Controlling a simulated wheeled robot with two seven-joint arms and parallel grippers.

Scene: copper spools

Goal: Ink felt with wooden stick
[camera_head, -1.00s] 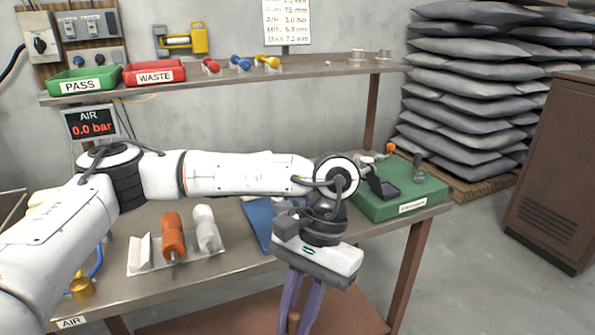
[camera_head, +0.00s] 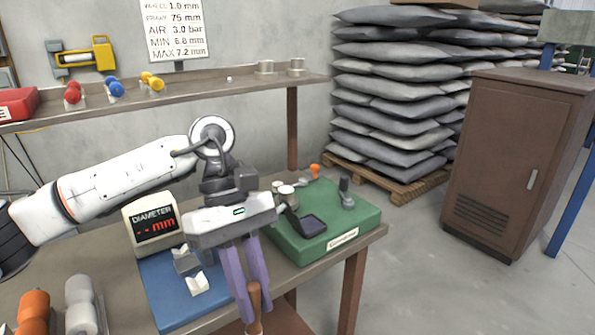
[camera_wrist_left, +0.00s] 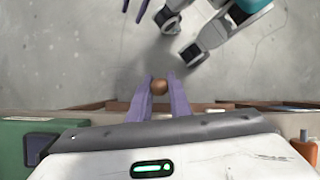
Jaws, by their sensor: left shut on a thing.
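My left gripper (camera_head: 249,300) is shut on the wooden stick (camera_head: 254,296), a brown handle hanging down between its purple fingers beyond the table's front edge. A pale tip shows at its lower end; I cannot make out the felt clearly. In the left wrist view the stick's round brown end (camera_wrist_left: 159,87) sits between the fingertips (camera_wrist_left: 160,90). An open black ink pad (camera_head: 307,226) stands on the green base (camera_head: 345,224), right of the gripper and apart from it. Purple fingers that look like my right gripper's (camera_wrist_left: 135,8) show cut off at the top of the wrist view.
A blue plate (camera_head: 165,290) with a diameter display (camera_head: 153,222) lies left of the gripper. Orange (camera_head: 33,312) and white (camera_head: 82,308) spools are farther left. Small pots and an orange-topped item (camera_head: 314,170) stand on the green base. A brown cabinet (camera_head: 515,150) stands right, beyond clear floor.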

